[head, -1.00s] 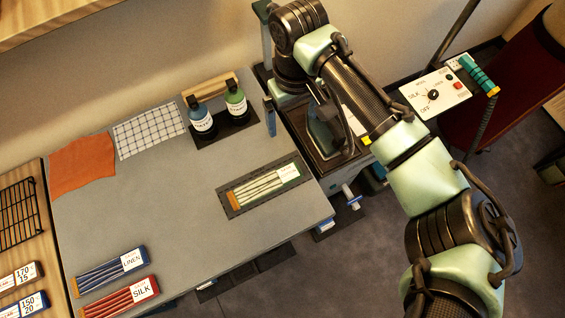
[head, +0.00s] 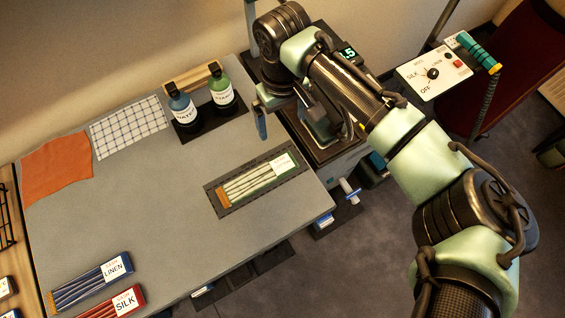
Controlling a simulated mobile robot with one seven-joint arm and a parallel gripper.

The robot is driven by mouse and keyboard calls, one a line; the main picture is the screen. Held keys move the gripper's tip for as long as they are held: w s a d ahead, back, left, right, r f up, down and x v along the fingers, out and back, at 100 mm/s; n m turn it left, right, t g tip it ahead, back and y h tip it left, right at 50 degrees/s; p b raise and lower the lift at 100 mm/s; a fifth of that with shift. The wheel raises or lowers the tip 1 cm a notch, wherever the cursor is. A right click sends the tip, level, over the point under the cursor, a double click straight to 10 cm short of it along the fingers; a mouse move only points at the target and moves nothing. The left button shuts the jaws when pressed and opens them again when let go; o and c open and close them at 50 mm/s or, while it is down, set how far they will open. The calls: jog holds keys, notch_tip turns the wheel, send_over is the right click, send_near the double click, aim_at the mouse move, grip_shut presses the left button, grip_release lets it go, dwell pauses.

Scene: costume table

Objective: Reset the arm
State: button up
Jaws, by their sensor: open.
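My arm reaches from the lower right up to the back edge of the grey table (head: 190,235) in the head view. My gripper (head: 265,110) is at the arm's far end, by the table's back right corner, right of the two bottles. A blue finger part shows below its pale green body; the rest is largely hidden by the wrist. It is open, and I see nothing held in it.
A blue bottle (head: 181,108) and green bottle (head: 222,95) stand on a dark mat. A pencil-like set (head: 250,187) lies in a grey tray. Linen (head: 90,284) and silk (head: 118,304) packs lie front left. A control panel (head: 430,74) stands right. The table's middle is clear.

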dwell(0.5)
notch_tip(320, 180, up, 10)
jog(key=p, duration=0.9)
